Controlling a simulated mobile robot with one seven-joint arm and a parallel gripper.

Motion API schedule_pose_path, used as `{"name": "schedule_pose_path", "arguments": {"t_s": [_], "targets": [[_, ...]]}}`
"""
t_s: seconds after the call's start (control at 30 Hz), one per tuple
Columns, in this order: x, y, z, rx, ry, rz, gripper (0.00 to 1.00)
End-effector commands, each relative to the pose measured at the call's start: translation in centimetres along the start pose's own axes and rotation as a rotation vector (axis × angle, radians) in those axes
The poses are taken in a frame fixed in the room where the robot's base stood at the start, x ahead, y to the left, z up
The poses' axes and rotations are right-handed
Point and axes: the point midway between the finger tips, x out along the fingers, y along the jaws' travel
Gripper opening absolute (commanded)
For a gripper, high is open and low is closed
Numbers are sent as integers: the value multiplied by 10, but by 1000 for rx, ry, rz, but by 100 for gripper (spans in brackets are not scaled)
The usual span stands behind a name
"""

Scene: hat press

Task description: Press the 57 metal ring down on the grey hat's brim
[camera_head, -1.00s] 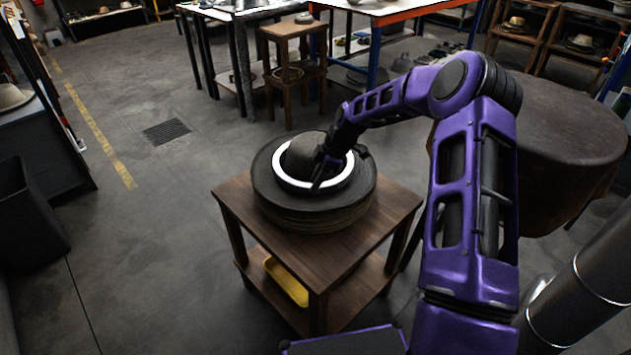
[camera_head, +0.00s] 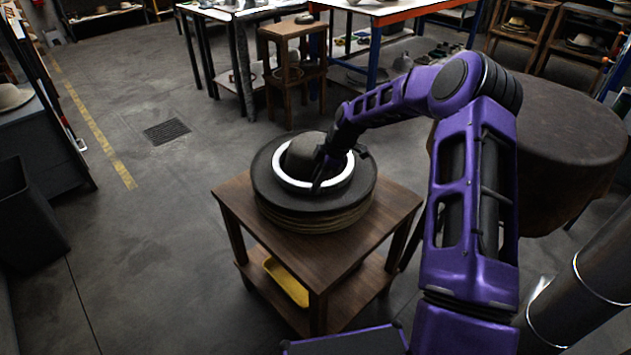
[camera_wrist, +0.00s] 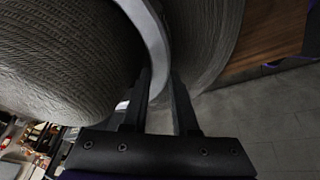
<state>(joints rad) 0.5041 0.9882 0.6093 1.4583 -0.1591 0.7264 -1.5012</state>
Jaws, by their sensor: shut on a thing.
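The grey hat (camera_head: 300,155) sits on a stack of round boards on a small wooden table, its crown up and its brim (camera_head: 268,160) spread around it. The bright metal ring (camera_head: 290,183) goes around the crown, at or close above the brim; I cannot tell whether it touches all round. In the wrist view the ring (camera_wrist: 152,45) curves between the ribbed crown (camera_wrist: 65,65) and the brim (camera_wrist: 205,45). My gripper (camera_head: 323,178) is shut on the ring's right side; its fingers (camera_wrist: 160,100) also show in the wrist view. Any number on the ring is not readable.
The wooden table (camera_head: 345,250) has a lower shelf with a yellow tray (camera_head: 287,281). A big dark round-topped block (camera_head: 560,130) stands to the right. A dark bin (camera_head: 28,215) is at the left. The floor between is clear.

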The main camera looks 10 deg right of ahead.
Motion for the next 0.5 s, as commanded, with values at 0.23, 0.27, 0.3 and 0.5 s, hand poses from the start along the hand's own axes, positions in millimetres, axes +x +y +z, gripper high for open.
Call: {"name": "schedule_pose_path", "arguments": {"t_s": [0.23,0.27,0.3,0.5], "targets": [[0,-1,2,1,-3,-3,0],[-1,-1,1,1,-3,-3,0],[-3,-1,1,1,-3,-3,0],[-9,1,-3,0,-1,0,0]]}}
